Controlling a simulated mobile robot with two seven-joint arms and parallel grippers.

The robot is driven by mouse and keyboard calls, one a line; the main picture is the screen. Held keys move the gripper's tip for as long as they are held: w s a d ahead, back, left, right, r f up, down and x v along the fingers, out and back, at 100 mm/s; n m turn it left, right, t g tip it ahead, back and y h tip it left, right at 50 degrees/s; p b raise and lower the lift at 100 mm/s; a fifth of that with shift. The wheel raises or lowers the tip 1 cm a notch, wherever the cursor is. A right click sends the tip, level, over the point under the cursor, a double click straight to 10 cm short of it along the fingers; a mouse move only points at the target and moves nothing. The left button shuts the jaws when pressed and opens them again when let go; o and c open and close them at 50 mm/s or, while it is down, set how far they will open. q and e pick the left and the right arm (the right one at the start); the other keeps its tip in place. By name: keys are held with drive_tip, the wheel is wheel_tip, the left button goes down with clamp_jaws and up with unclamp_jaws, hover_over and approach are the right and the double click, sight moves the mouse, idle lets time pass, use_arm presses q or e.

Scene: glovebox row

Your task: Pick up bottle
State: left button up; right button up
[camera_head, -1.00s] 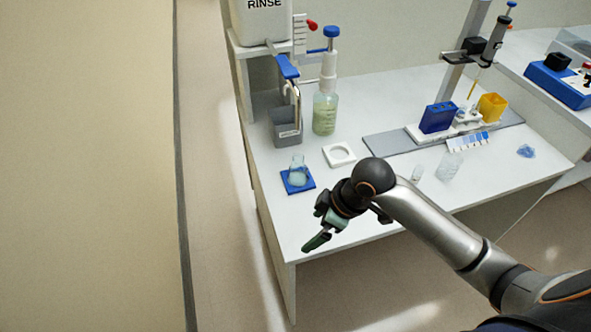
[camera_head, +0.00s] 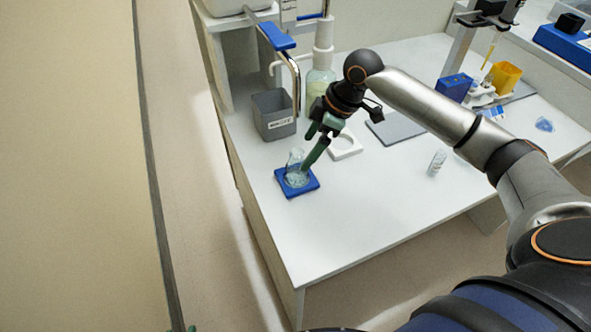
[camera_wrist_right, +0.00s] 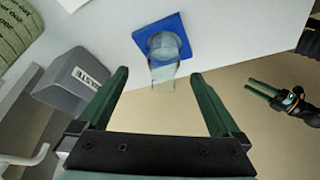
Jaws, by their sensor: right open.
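A small clear glass bottle (camera_head: 296,172) stands upright on a blue square mat (camera_head: 312,188) near the table's left edge. My right gripper (camera_head: 308,150) is open just beside and above the bottle, at its right and back in the head view. In the right wrist view the bottle (camera_wrist_right: 163,62) appears between and beyond the two green fingertips (camera_wrist_right: 160,74), with nothing gripped. My left gripper (camera_wrist_right: 262,90) shows at the right of the wrist view, its two green fingers apart and empty. A larger pump bottle with pale green liquid (camera_head: 320,78) stands behind my right gripper, partly hidden.
A white square holder (camera_head: 346,149) lies to the right, partly hidden by my gripper. A small vial (camera_head: 437,163) stands farther right. The table's front is clear.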

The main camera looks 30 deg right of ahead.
sight(298, 167)
drive_tip(key=shift+x, duration=1.15)
drive_tip(key=shift+a+f, duration=0.2)
drive_tip(key=shift+f, duration=0.25)
drive_tip(key=x, duration=0.3)
drive_tip(key=b+x, duration=0.1)
drive_tip(key=shift+s+a+f, duration=0.1)
drive_tip(key=shift+s+f, duration=0.15)
drive_tip(key=shift+f, duration=0.1)
use_arm(q)
drive_tip(key=shift+w+d+f, duration=0.25)
drive_tip(key=shift+w, duration=0.05)
use_arm(e)
clamp_jaws()
use_arm(q)
drive_tip(key=shift+w, duration=0.1)
use_arm(e)
drive_tip(key=shift+r, duration=0.1)
